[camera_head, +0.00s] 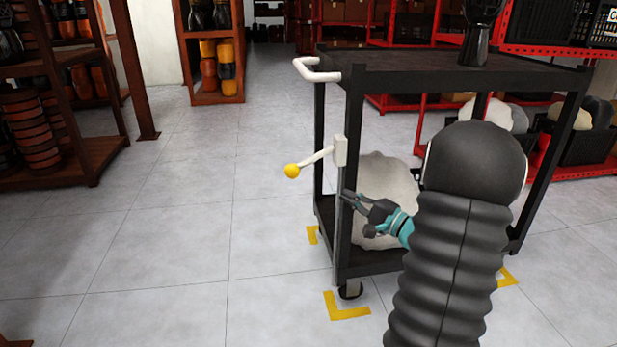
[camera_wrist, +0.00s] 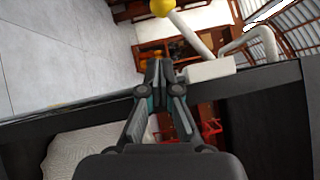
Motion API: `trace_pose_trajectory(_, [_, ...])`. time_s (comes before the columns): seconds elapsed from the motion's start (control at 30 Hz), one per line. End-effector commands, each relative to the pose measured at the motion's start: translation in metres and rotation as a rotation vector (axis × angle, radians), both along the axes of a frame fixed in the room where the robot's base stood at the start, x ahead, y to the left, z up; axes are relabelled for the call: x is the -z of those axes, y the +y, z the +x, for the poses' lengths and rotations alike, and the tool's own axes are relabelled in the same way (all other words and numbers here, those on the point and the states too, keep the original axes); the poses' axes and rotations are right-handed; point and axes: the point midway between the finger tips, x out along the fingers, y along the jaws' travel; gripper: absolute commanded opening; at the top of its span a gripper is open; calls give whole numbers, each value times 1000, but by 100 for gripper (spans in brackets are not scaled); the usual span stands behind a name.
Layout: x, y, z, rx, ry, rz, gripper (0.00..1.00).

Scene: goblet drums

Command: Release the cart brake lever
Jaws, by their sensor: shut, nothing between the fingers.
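The brake lever (camera_head: 318,159) is a white bar with a yellow ball knob (camera_head: 292,171), on a white mount (camera_head: 340,151) at the near left post of the black cart (camera_head: 352,120). It slopes down to the left from the mount. My gripper (camera_head: 347,194) is shut and empty, below the mount and close to the post; I cannot tell if it touches. In the wrist view my shut gripper (camera_wrist: 159,72) points up the picture, with the lever (camera_wrist: 192,35) and its knob (camera_wrist: 162,7) beyond the fingertips. My arm hides part of the cart's right side.
A white push handle (camera_head: 315,70) juts left from the cart top. A white sack-like thing (camera_head: 385,190) rests on the lower shelf. Yellow floor marks (camera_head: 345,312) lie around the cart wheels. The floor left of the cart is clear, up to a brown drum rack (camera_head: 85,160).

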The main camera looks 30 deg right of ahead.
Motion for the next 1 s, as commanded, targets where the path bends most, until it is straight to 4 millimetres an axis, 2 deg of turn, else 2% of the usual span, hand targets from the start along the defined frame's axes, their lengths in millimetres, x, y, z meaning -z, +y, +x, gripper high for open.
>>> trace_pose_trajectory(0.13, [2, -12, -1, 32, -16, 8, 0])
trace_pose_trajectory(0.53, [1, -9, 6, 28, -15, 8, 0])
trace_pose_trajectory(0.67, [-1, -2, 20, 26, -15, 7, 0])
trace_pose_trajectory(1.0, [-9, 21, 79, 26, -14, 7, 0])
